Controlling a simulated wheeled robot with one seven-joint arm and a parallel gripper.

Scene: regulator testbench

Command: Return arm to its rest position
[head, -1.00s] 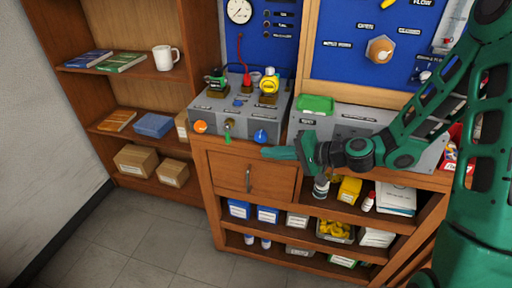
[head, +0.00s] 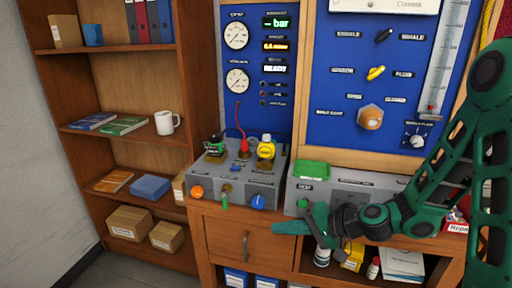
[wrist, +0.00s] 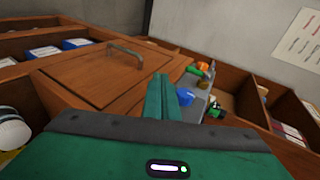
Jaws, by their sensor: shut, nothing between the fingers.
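My green arm comes in from the right in the head view. My gripper (head: 277,228) points left, in front of the bench, just right of the drawer (head: 236,241). Its fingers are together with nothing between them. In the wrist view the shut fingers (wrist: 161,98) point toward the bench, with the drawer front and its handle (wrist: 125,55) to their left. The blue knob (wrist: 186,95) of the grey test box shows just right of the fingertips.
The grey test box (head: 233,178) with coloured knobs stands on the bench behind my gripper. A blue gauge panel (head: 256,75) is behind it. A bookcase (head: 150,90) with a white mug (head: 167,122) stands at left. Open shelves with bottles and boxes (head: 351,258) lie below my forearm.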

